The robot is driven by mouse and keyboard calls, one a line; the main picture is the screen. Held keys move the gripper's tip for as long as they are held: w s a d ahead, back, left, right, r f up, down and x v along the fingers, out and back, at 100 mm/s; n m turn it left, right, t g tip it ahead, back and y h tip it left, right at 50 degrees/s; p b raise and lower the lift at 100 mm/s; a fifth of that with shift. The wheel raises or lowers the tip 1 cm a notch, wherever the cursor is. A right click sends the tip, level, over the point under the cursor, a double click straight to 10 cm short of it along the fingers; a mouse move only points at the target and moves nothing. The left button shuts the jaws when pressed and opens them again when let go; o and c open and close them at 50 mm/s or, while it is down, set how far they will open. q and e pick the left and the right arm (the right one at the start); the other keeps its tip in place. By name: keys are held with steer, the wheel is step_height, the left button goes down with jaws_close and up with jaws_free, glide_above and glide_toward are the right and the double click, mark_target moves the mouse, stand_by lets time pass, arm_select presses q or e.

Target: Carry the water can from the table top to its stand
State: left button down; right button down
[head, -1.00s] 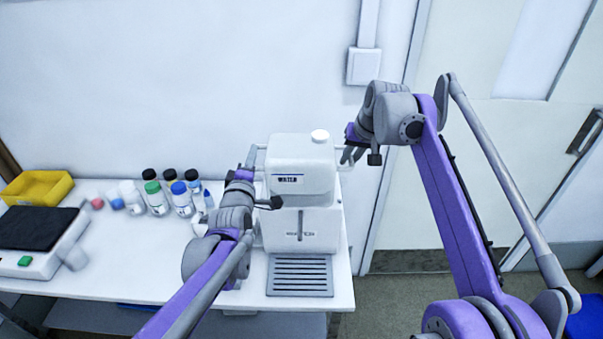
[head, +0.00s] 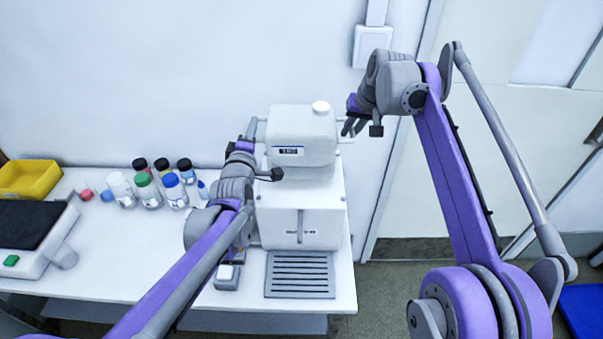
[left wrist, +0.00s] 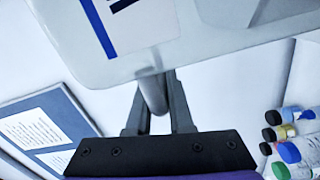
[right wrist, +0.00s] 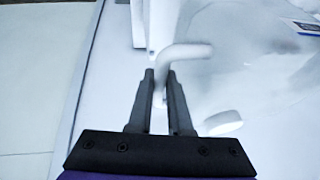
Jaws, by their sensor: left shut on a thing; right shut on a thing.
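The water can (head: 305,125) is a white block-shaped can with a round white cap and a label on its front. It is upright, over the white stand (head: 320,222) with its slatted drip tray. I cannot tell whether the can touches the stand. My left gripper (head: 253,131) is shut on the can's left side handle, a bar (left wrist: 152,95) between its fingers in the left wrist view. My right gripper (head: 347,126) is shut on the right side handle (right wrist: 182,53), whose bent bar shows in the right wrist view.
Several capped bottles (head: 148,192) stand left of the stand. A yellow bin (head: 30,178) and a device with a black top (head: 32,225) are farther left on the white table (head: 110,265). A wall box (head: 372,46) is behind my right gripper. Floor and a door are at the right.

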arm_select(q)
steer(key=shift+r, duration=0.1)
